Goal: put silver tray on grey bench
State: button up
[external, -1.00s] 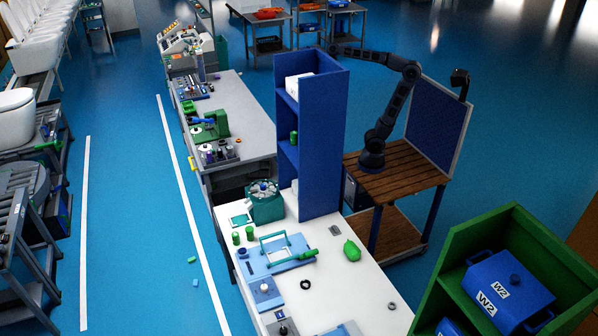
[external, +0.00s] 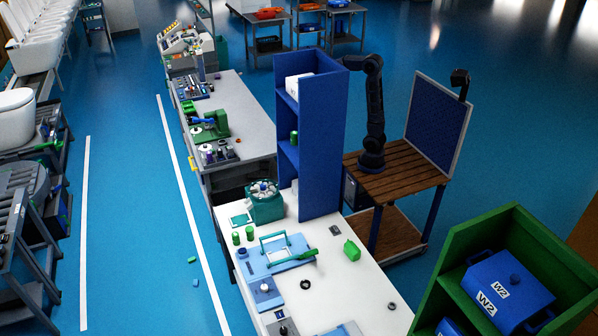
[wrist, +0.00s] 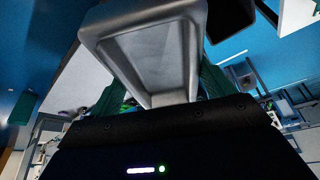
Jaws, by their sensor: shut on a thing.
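The silver tray (wrist: 150,52) fills the upper middle of the wrist view, a shallow rectangular tray with a raised rim. My gripper (wrist: 160,92) is shut on its near end, with the dark green fingers at either side. In the external view my gripper and the tray are hidden behind the tall blue shelf. The grey bench (external: 247,112) stands left of that shelf, with a clear grey top along its right side.
The blue shelf (external: 322,150) stands between my arm's base and the grey bench. Green machines (external: 212,125) and small parts line the bench's left side. A white table (external: 345,290) with several fixtures lies in front. A blue panel (external: 438,120) stands right of my arm.

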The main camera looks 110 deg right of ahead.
jog(key=w+d+f+m+g+h, duration=0.1)
jog(key=w+d+f+m, duration=0.3)
jog(key=w+d+f, duration=0.5)
jog(key=w+d+f+m+g+h, duration=0.1)
jog(key=w+d+f+m, duration=0.45)
jog(key=f, duration=0.55)
jog(key=shift+n, duration=0.65)
jog(key=f, duration=0.6)
jog(key=w+f, duration=0.1)
jog(key=f, duration=1.3)
jog(key=shift+w+d, duration=0.15)
jog(key=shift+d, duration=0.25)
jog(key=shift+f, duration=0.1)
jog(key=o, duration=1)
jog(key=shift+c, duration=0.2)
jog(key=v, duration=1.2)
jog(key=shift+w+a, duration=0.1)
jog(key=shift+w, duration=0.05)
